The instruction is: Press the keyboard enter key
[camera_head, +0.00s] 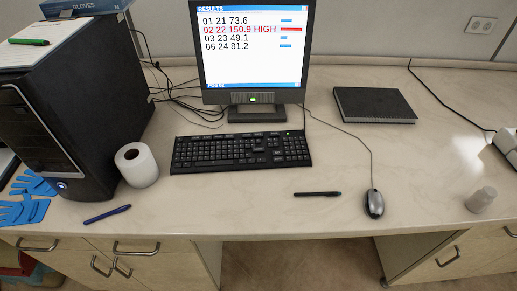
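A black keyboard (241,151) lies on the pale desk in front of the monitor, tilted slightly in the picture. The enter key is on its right half, but it is too small to pick out clearly. The monitor (254,46) is on and shows a results list with one red line marked HIGH. Neither of my grippers shows in the head view.
A paper roll (137,165) and black computer tower (66,125) stand left. A black pen (318,194), a mouse (374,203), a black notebook (374,105) and a small bottle (481,199) lie or stand right.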

